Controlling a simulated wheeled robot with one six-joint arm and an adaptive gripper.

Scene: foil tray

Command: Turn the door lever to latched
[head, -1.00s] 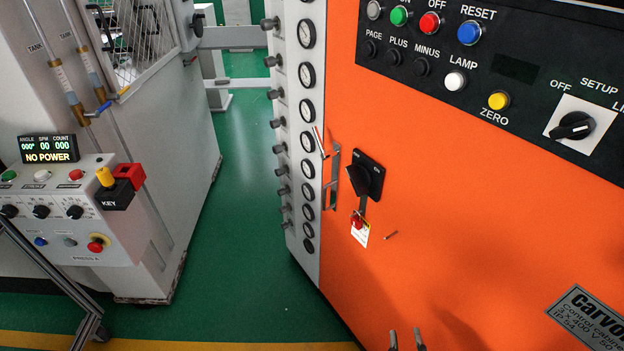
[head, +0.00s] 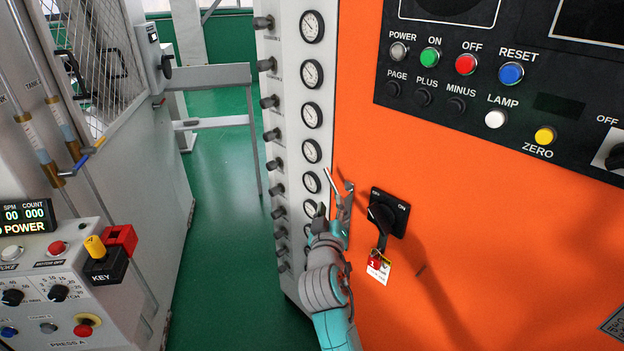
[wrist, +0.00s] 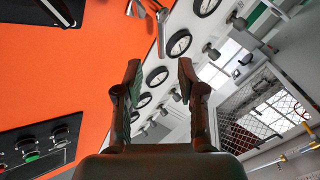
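A thin silver door lever (head: 333,182) sticks out, tilted, at the left edge of the orange cabinet door, beside its narrow metal plate (head: 348,190). In the wrist view the lever (wrist: 161,22) shows near the top centre, past my fingertips. My gripper (wrist: 159,70) is open, with nothing between its dark fingers. In the head view my arm reaches up from the bottom and its end is just below the lever, hiding part of that area. I cannot tell from this view whether a finger touches the lever.
A black rotary switch (head: 382,215) with a hanging tag (head: 378,266) is close to the right of the lever. A white gauge column (head: 295,120) with several knobs stands left. A press with a control box (head: 70,275) is further left. Green floor (head: 218,200) lies between.

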